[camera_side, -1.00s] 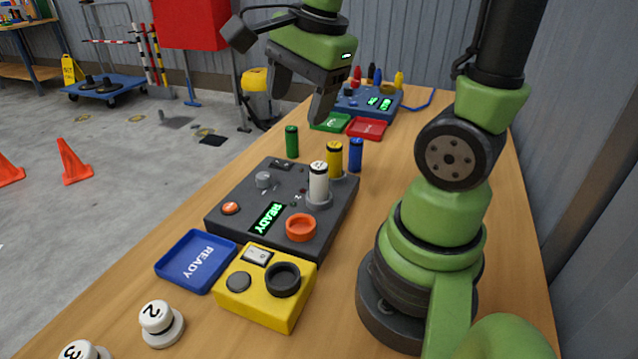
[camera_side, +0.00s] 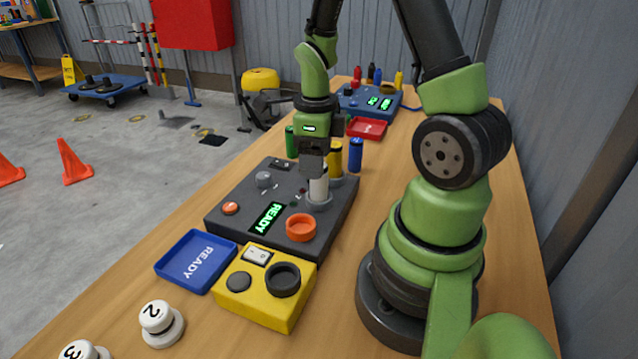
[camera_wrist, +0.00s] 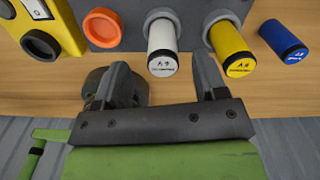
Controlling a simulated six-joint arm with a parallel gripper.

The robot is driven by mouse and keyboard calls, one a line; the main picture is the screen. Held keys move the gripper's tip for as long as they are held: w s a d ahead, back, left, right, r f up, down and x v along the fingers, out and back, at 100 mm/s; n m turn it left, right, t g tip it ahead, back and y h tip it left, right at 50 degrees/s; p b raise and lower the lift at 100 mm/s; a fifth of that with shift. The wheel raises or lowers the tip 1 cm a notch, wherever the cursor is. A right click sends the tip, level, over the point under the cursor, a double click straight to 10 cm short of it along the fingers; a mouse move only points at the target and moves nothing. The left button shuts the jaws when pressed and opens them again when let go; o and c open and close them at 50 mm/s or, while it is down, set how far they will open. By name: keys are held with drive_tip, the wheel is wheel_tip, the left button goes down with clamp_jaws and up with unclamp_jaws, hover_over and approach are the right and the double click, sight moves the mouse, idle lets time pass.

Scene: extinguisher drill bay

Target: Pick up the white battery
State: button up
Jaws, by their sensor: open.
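The white battery (camera_side: 318,187) stands upright in a grey socket on the dark grey console (camera_side: 240,205) in the side view. Its upper part is hidden behind my gripper (camera_side: 315,170). In the wrist view the white battery (camera_wrist: 163,62) shows its black-banded top, beyond and between the two fingertips of my gripper (camera_wrist: 165,75). The fingers are apart with nothing between them that I can see gripped. The yellow battery (camera_wrist: 231,60) stands just right of the right fingertip; it also shows in the side view (camera_side: 336,158), close behind my gripper.
A blue battery (camera_side: 356,155) and a green battery (camera_side: 290,142) stand near the console's far end. An orange ring (camera_side: 301,227) is on the console. A yellow box (camera_side: 262,300) and blue tray (camera_side: 196,262) lie in front. A red tray (camera_side: 366,128) lies behind.

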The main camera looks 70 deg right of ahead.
sight(319, 184)
wheel_tip(319, 184, down, 4)
drive_tip(key=shift+s+d+f, duration=0.15)
drive_tip(key=shift+f, duration=0.05)
drive_tip(key=c, duration=1.1)
drive_tip(key=shift+o, duration=0.2)
drive_tip(key=shift+r, duration=0.1)
